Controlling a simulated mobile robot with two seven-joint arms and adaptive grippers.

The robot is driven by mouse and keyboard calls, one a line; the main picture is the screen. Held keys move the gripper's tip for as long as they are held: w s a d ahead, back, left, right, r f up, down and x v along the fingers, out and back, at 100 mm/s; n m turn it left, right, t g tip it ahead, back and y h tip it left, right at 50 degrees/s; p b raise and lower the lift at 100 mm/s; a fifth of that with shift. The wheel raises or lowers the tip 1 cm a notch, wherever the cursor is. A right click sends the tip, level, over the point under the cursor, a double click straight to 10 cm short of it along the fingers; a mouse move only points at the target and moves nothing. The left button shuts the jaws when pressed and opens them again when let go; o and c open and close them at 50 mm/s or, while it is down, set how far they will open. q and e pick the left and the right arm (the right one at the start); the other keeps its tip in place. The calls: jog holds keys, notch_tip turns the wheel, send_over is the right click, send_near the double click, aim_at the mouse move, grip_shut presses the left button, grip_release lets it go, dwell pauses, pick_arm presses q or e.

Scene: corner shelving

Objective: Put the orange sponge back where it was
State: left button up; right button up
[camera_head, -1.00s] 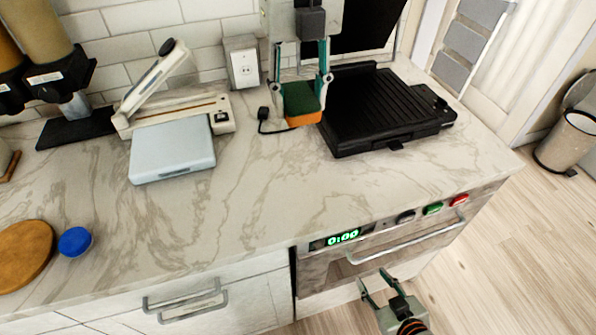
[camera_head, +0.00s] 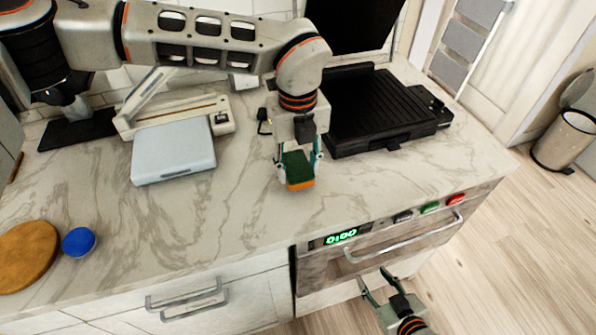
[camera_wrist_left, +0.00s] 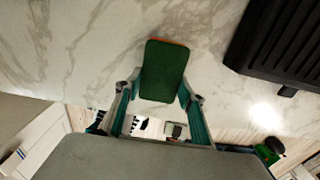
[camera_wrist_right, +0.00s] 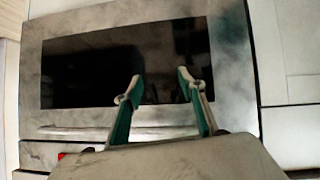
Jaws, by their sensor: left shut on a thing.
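The sponge (camera_head: 299,170), orange with a dark green scouring face, is between the fingers of my left gripper (camera_head: 298,163). My left gripper is shut on it over the marble counter, just left of the black griddle's front corner. In the left wrist view the sponge's green face (camera_wrist_left: 164,71) fills the space between the fingertips (camera_wrist_left: 158,92), with a thin orange edge at the top. I cannot tell whether the sponge touches the counter. My right gripper (camera_head: 374,283) is open and empty in front of the oven; its spread fingers (camera_wrist_right: 160,85) also show in the right wrist view.
The black griddle (camera_head: 375,108) stands right of the sponge. A white slicer-like device with a pale tray (camera_head: 172,150) is to the left. A blue round object (camera_head: 78,241) and a wooden board (camera_head: 25,256) lie front left. The counter (camera_head: 235,215) between is clear.

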aim_at(298, 169)
pick_arm(q)
jog(key=shift+f, duration=1.1)
jog(key=shift+f, duration=0.15)
jog(key=o, duration=1)
jog(key=shift+r, duration=0.25)
notch_tip(298, 169, up, 11)
jog(key=shift+r+b, duration=0.1)
jog(key=shift+b, duration=0.65)
jog(key=shift+r, duration=0.35)
